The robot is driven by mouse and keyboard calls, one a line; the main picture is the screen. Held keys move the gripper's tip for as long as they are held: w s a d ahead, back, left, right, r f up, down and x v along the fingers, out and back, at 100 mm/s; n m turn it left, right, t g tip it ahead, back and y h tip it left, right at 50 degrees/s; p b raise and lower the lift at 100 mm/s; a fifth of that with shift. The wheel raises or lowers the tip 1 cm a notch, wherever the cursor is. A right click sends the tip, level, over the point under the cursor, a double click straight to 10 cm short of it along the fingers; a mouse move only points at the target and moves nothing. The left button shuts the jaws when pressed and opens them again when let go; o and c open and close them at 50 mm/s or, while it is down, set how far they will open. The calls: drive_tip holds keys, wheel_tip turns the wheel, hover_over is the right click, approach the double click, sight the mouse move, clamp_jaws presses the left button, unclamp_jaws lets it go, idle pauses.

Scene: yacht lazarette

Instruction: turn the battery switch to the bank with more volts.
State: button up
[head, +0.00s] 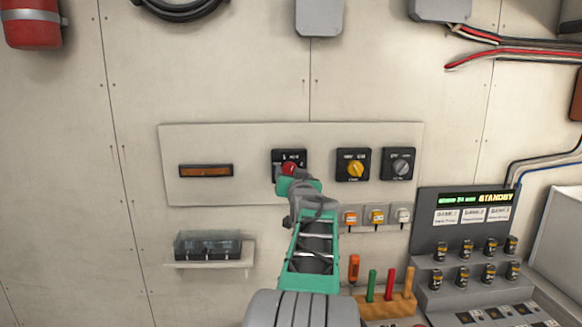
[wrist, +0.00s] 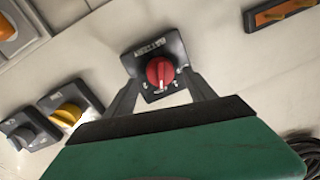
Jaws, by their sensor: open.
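A black switch plate with a red knob (head: 289,168) is on the cream wall panel, partly covered by my gripper (head: 298,183) in the head view. In the wrist view the red knob (wrist: 160,72) shows whole, its pale pointer line running roughly up and down in the picture.
A yellow-knobbed switch (head: 354,166) and a grey-knobbed switch (head: 399,165) sit right of the red one. An orange strip (head: 206,171) is at left. Small toggles (head: 377,217) and a rack of colored handles (head: 372,286) are below. A clear-covered box (head: 207,246) sits on a shelf.

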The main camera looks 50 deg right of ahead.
sight(290, 171)
drive_tip(key=shift+x, duration=1.1)
drive_tip(key=shift+a, duration=0.1)
drive_tip(key=c, duration=1.4)
